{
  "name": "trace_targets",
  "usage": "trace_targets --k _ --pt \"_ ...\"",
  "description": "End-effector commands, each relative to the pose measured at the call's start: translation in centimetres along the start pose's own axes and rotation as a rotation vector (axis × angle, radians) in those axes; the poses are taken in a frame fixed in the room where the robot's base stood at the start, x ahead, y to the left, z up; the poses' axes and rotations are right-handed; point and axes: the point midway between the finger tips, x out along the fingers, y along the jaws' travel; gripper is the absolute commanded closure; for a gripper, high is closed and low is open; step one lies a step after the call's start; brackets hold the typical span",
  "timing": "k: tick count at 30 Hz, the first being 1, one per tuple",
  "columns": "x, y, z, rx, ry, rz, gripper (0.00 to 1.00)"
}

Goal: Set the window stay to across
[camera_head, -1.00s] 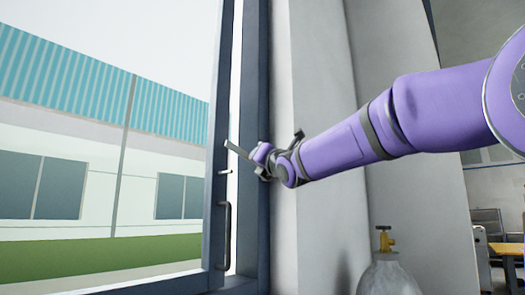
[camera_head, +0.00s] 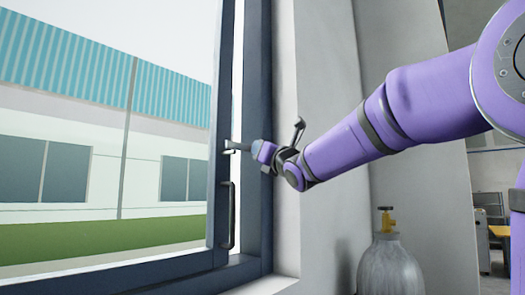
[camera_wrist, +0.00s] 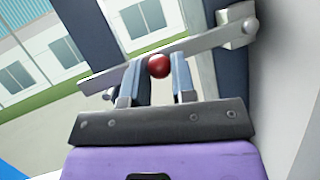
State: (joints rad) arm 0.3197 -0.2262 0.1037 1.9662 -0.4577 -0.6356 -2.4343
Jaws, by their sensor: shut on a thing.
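The window stay (camera_wrist: 205,42) is a flat grey metal bar with a red knob (camera_wrist: 158,67). In the wrist view it runs from a bracket (camera_wrist: 236,25) at the upper right down to its free end at the left. My gripper (camera_wrist: 164,62) is shut on the stay's knob, with a finger on each side. In the head view the stay (camera_head: 236,145) looks nearly level, reaching left from my gripper (camera_head: 257,150) towards the window frame. A small peg (camera_wrist: 108,95) shows close below the stay's free end. I cannot tell whether they touch.
The dark window frame (camera_head: 258,90) has a vertical handle (camera_head: 230,215) below the stay. A pale wall (camera_head: 320,90) stands right of the frame. A grey gas cylinder (camera_head: 388,262) with a yellow valve stands beneath my arm.

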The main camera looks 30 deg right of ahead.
Motion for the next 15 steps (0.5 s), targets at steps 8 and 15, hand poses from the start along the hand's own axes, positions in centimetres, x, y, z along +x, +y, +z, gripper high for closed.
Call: trace_targets --k 8,15 --pt "-0.03 -0.06 -0.20 0.001 0.005 -0.002 0.50" --pt "-0.23 -0.03 -0.12 0.001 0.003 -0.002 0.50"
